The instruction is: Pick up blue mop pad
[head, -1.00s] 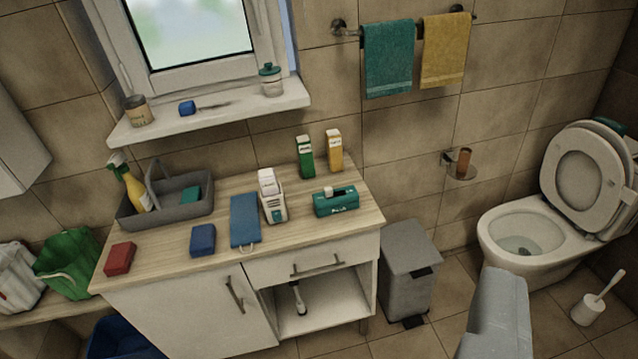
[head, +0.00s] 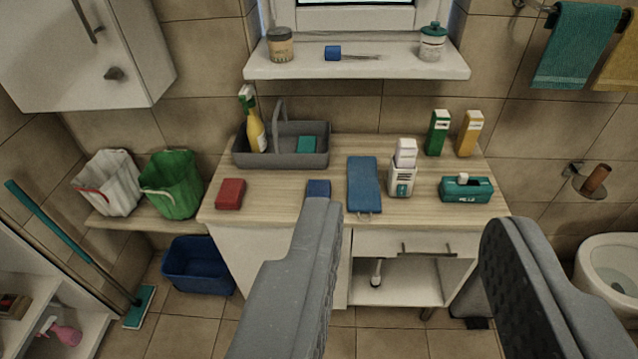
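The blue mop pad (head: 364,184) lies flat on the wooden counter top (head: 270,205), a long blue rectangle with a light loop at its front end. A small dark blue block (head: 318,188), perhaps a sponge, lies to its left, partly hidden by my left finger. My gripper (head: 412,215) shows as two grey fingers spread wide apart in the foreground. It is open with nothing between the fingers, and the pad appears beyond the gap, nearer the left finger.
A white dispenser (head: 402,170) stands close to the pad's right, with a teal box (head: 466,189) further right. A grey caddy (head: 270,150) holding a yellow spray bottle (head: 255,130) stands behind left. A red block (head: 230,193) lies left. The window shelf (head: 355,62) overhangs behind.

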